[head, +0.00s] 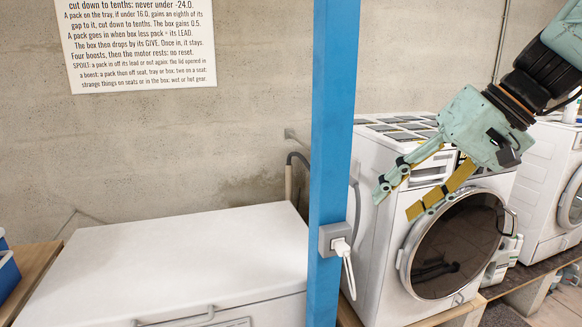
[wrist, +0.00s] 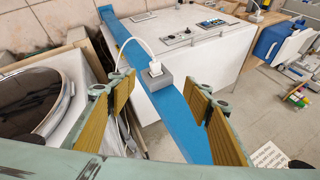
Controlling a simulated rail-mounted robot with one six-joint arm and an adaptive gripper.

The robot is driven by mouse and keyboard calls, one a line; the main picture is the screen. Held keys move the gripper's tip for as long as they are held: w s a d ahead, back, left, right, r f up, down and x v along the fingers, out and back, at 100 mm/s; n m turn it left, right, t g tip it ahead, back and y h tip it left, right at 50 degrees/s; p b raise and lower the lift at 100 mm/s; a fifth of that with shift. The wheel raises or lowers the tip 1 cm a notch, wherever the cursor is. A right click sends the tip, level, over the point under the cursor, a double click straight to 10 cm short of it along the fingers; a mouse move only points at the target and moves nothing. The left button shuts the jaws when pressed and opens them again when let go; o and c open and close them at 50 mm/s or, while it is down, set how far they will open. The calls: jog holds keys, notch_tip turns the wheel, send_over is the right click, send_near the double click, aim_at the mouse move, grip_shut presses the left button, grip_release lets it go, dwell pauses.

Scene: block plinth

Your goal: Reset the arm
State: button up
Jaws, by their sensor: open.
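My gripper (head: 396,201) is in the right half of the head view, in front of the upper part of a white washing machine (head: 382,250). Its two fingers, pale green with yellow-brown pads, are spread apart and point down and left toward a blue post. I see nothing held between them. In the wrist view my gripper (wrist: 157,88) is also open. A grey socket box (wrist: 157,81) on the blue post (wrist: 172,108) shows in the gap between the fingers, beyond the tips. A white plug with a cable sits in that box.
A white chest with a closed lid (head: 190,255) stands left of the blue post (head: 333,120). A second white machine (head: 545,150) stands at the far right. A printed notice (head: 140,45) hangs on the concrete wall. Blue containers (head: 6,275) are at the left edge.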

jog(key=s+f+h, duration=0.2)
jog(key=s+h, duration=0.1)
jog(key=s, duration=1.1)
jog(key=s+f+h, duration=0.2)
jog(key=s+h, duration=0.1)
jog(key=s, duration=1.1)
jog(key=shift+s+a+f, duration=0.2)
jog(key=shift+a+f, duration=0.15)
jog(key=shift+a, duration=0.1)
jog(key=shift+d, duration=0.1)
